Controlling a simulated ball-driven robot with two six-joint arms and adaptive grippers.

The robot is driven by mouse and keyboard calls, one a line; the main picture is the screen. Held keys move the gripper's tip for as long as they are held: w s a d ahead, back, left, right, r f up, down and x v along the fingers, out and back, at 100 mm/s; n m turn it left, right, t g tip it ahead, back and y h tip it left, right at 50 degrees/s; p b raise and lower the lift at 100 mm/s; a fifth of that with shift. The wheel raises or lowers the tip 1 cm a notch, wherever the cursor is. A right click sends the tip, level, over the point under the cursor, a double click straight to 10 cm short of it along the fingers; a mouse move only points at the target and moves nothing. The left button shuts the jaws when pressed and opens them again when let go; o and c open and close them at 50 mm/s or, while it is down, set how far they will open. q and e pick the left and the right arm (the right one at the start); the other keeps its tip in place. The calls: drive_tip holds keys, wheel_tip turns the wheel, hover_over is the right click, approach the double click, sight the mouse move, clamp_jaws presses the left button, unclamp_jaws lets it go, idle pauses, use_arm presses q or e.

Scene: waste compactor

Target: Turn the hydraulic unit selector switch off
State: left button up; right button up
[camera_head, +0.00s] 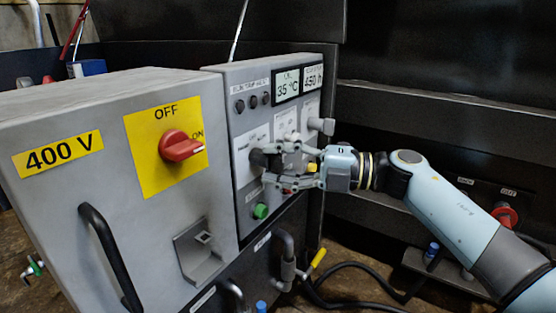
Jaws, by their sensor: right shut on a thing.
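The grey control panel (236,130) has several rotary switches, each under a small white label plate that I cannot read clearly. A black selector knob (257,158) sits on the left plate, and I take it for the hydraulic unit selector switch. My right gripper (272,166) comes in from the right and is shut on this knob. The fingers cover most of the knob, so its set position is hidden. My left gripper is not in view.
A large red switch (181,146) on a yellow OFF/ON plate is on the nearer cabinet face (90,190). A green button (260,211) sits just below the gripper. A bent pipe with a yellow handle (319,257) and black hoses lie lower down.

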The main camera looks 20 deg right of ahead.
drive_tip(key=shift+f, duration=0.1)
drive_tip(key=o, duration=1.2)
drive_tip(key=shift+d, duration=0.15)
drive_tip(key=v, duration=1.1)
drive_tip(key=shift+s+d, duration=0.2)
drive_tip(key=shift+d, duration=0.15)
